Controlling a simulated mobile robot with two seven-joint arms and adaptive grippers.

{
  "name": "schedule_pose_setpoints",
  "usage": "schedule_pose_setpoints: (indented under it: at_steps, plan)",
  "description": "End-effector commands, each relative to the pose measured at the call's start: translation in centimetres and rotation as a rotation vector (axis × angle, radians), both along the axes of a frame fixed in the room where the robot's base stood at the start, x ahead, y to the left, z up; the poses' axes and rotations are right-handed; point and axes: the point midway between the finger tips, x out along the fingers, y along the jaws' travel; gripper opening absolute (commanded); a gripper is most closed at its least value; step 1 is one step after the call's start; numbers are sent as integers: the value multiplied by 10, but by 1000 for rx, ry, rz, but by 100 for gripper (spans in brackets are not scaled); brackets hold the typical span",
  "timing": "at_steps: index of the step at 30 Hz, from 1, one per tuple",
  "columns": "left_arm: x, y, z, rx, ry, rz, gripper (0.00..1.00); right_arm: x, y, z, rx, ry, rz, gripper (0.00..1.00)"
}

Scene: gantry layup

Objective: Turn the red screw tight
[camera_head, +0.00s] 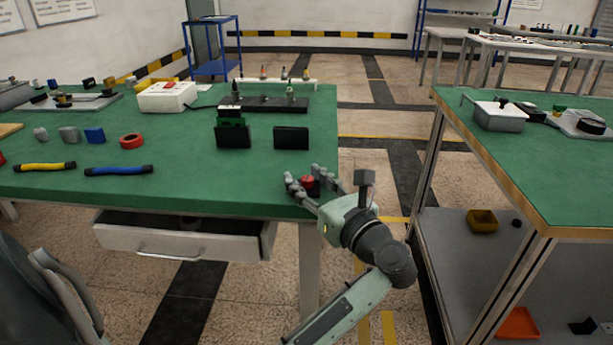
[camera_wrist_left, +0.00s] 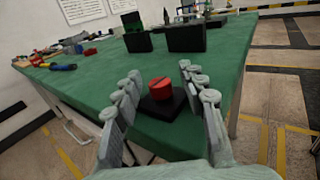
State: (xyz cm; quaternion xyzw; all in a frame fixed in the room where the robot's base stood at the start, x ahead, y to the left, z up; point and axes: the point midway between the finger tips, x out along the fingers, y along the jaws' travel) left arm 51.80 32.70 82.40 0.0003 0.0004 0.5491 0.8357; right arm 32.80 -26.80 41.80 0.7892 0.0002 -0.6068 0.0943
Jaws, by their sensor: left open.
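The red screw (camera_head: 307,182) stands on a small black base (camera_wrist_left: 178,106) at the front right corner of the green table. In the left wrist view, the red screw (camera_wrist_left: 161,88) has a round head with a slot across its top. My left gripper (camera_head: 309,185) is at that corner, open, with its fingers on either side of the screw. In the left wrist view, the left gripper (camera_wrist_left: 158,73) shows a gap between each finger and the screw head. Part of the black base is hidden by the fingers in the head view. My right gripper is not in view.
Two black holders, one at the left (camera_head: 232,134) and one at the right (camera_head: 291,138), stand behind the screw. Yellow (camera_head: 45,166) and blue (camera_head: 118,171) handled tools lie farther left. A drawer (camera_head: 185,238) hangs open below. The tabletop around the screw is clear.

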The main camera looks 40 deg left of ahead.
Motion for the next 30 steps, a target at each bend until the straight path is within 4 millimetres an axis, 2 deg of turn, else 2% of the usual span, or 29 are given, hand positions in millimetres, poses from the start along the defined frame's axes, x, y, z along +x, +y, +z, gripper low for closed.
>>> schedule_pose_setpoints:
  at_steps: [3, 13, 23, 30]
  plan:
    - [0, 0, 0, 0, 0, 0, 40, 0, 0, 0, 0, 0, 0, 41]
    - [0, 0, 0, 0, 0, 0, 0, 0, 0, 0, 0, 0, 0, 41]
    - [-1, 0, -1, -1, 1, -23, 0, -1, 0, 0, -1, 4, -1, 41]
    - [-2, 1, -2, -1, 0, -139, 0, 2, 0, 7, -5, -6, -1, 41]
